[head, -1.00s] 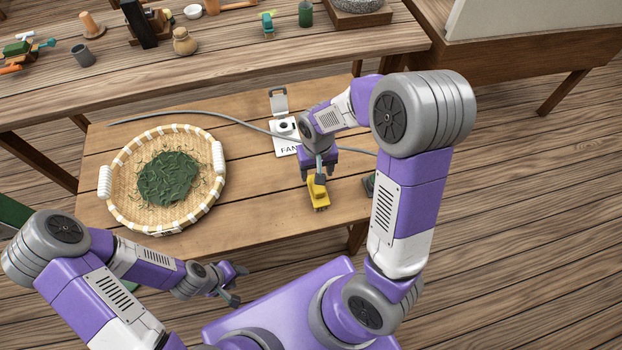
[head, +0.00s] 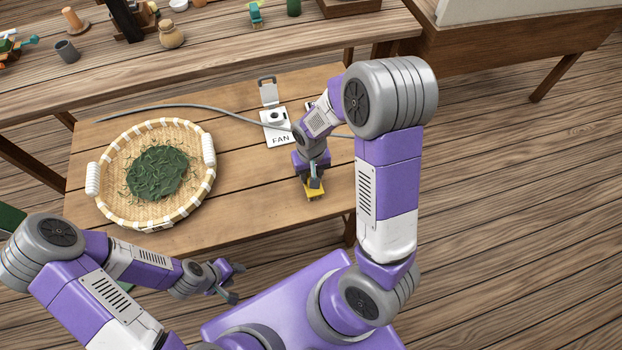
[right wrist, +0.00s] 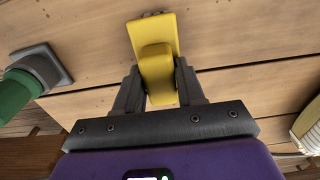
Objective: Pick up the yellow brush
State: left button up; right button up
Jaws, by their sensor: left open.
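The yellow brush (head: 314,190) is at the front right of the low wooden table, under my right gripper (head: 314,180). In the right wrist view the brush (right wrist: 155,40) has a wide flat part with a narrower raised block. My right gripper (right wrist: 158,80) has one dark finger on each side of that block, close against it, and looks shut on it. I cannot tell whether the brush still touches the table. The gripper hides part of the brush in the head view. My left gripper (head: 238,283) is open and empty, off the table's front edge.
A round woven basket (head: 100,155) with green leaves stands on the table's left. A white FAN panel (head: 276,127) with a grey cable (head: 185,107) lies behind my right gripper. A green cylinder (right wrist: 15,92) on a grey base stands near the brush. A long bench behind holds several tools.

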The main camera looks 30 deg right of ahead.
jog(key=c, duration=0.4)
notch_tip(320, 180, up, 10)
jog(key=p, duration=0.3)
jog(key=shift+c, duration=0.3)
